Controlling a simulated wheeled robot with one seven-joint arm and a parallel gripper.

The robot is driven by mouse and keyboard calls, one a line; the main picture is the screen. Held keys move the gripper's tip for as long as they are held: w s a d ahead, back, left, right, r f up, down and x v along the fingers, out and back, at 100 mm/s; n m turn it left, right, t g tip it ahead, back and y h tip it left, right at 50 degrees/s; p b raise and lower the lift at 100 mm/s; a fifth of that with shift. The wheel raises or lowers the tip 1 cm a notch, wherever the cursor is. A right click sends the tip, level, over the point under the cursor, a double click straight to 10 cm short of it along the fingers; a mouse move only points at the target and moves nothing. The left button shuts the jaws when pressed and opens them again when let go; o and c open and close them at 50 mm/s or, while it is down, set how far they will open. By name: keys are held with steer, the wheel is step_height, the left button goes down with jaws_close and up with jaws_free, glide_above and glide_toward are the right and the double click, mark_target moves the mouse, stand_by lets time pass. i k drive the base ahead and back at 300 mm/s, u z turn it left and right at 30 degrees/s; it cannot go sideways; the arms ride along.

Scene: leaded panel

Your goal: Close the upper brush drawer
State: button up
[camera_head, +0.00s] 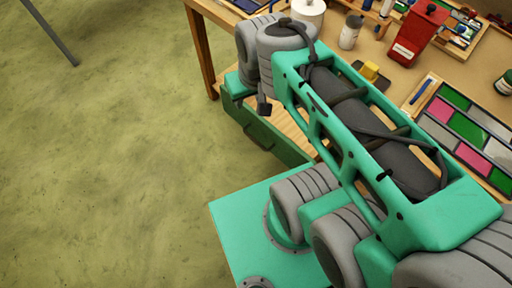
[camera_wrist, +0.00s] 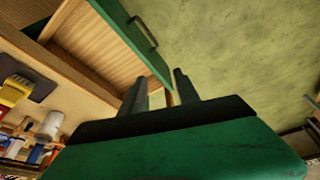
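A drawer with a green front (camera_head: 265,132) and a dark bar handle (camera_head: 256,136) stands pulled out from under the wooden worktable. In the wrist view its green front (camera_wrist: 128,30), dark handle (camera_wrist: 143,33) and bare wooden inside (camera_wrist: 95,45) show at the upper left. Whether it is the upper drawer I cannot tell. My gripper (camera_wrist: 160,88) is open, its two dark fingers apart with nothing seen between them. Its fingertips appear close to the drawer front's lower edge in the wrist view; contact is unclear.
A table leg (camera_head: 201,50) stands left of the drawer.

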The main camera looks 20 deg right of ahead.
mark_target(279, 133)
steer(key=k, duration=1.25)
steer(key=u, duration=0.7)
steer(key=i, duration=0.95)
steer(key=u, duration=0.75)
steer(key=i, duration=0.4)
steer(key=u, duration=0.05)
